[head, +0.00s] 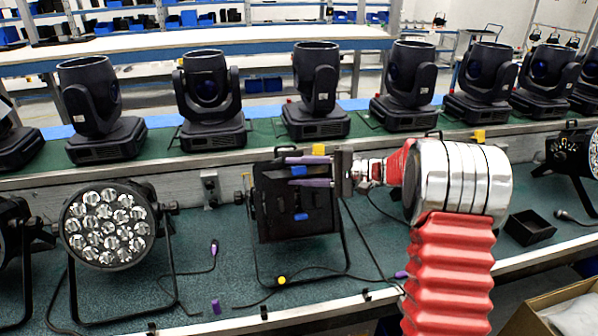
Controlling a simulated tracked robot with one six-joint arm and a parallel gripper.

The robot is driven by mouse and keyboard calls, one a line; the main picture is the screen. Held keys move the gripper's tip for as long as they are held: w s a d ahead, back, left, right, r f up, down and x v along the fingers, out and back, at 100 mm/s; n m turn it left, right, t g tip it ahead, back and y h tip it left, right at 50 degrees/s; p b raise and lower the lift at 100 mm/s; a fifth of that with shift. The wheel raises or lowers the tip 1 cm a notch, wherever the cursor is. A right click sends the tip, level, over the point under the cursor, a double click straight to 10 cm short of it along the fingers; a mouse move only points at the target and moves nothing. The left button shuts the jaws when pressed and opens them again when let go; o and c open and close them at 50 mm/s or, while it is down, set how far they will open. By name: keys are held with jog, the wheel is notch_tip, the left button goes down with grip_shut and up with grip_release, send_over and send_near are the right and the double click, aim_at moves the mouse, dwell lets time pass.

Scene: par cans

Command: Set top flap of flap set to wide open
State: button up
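The flap set (285,215) is the black square unit on the front of a lamp in the middle of the bench, held in a black stand. Its dark flaps look folded across the front. The top flap (268,178) has a blue tab (300,170) near its upper edge, and a second blue tab (301,217) shows lower down. My gripper (296,172) reaches in from the right, with one purple finger above the upper blue tab and one below it. The fingers are apart. I cannot tell whether they touch the flap. The gripper covers the flap set's upper right part.
A round multi-lens par can (108,230) stands to the left, another lamp (578,160) at far right. A row of moving-head lights (318,90) stands on the shelf behind. Cables, a purple cylinder (216,306) and a black box (529,228) lie on the green bench (200,270).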

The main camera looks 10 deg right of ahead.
grip_shut()
dwell(0.4)
jog(key=shift+w+r, duration=0.1)
jog(key=shift+r, duration=0.05)
jog(key=shift+w+r+m+g+h, duration=0.4)
jog(key=shift+r+m+g+h, duration=0.15)
jog(key=shift+m, duration=0.65)
jog(key=shift+w+r+m+g+h, duration=0.15)
jog(key=shift+w+r+m+g, duration=0.15)
jog(key=shift+m, duration=0.3)
jog(key=shift+w+r+m+g+h, duration=0.15)
jog(key=shift+w+m+g, duration=0.2)
jog(key=shift+m, duration=0.25)
